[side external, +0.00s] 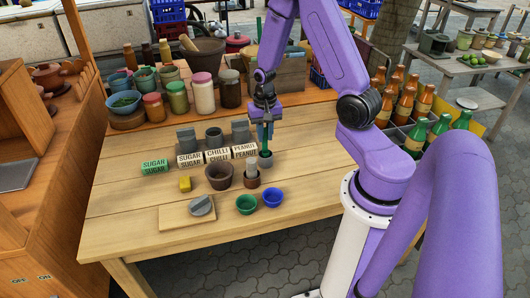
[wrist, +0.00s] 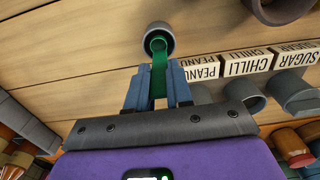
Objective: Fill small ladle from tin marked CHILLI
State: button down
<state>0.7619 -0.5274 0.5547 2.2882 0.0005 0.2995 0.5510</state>
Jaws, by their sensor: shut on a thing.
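My gripper (side external: 265,130) points down at the right side of the wooden table, its blue fingers shut on a green handle. In the wrist view, the green handle (wrist: 159,68) runs from between the fingers (wrist: 158,90) into a small grey cup (wrist: 160,32). Its lower end is hidden inside, so I cannot tell the ladle's bowl. The grey cup also shows in the side view (side external: 265,161). The CHILLI label block (side external: 217,156) stands between SUGAR (side external: 190,160) and PEANUT (side external: 244,150) blocks. A grey tin (side external: 213,138) stands behind it; its contents are hidden.
A brown bowl (side external: 219,176), a brown cup (side external: 251,179), a green bowl (side external: 246,204) and a blue bowl (side external: 272,198) sit in front. Jars (side external: 203,95) line the back. The front right tabletop is clear.

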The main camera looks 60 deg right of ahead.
aim_at(265, 128)
jog(key=shift+r, duration=1.75)
jog(key=w+a+r+t, duration=0.1)
jog(key=w+r, duration=0.2)
jog(key=w, duration=0.7)
jog(key=w+r, duration=0.3)
jog(key=w, duration=0.6)
jog(key=shift+w+a+f, duration=0.1)
jog(key=shift+f, duration=2.15)
jog(key=shift+w+a+f, duration=0.1)
jog(key=shift+f, duration=2.15)
jog(key=shift+f, duration=0.2)
jog(key=shift+f, duration=0.2)
jog(key=shift+r, duration=0.1)
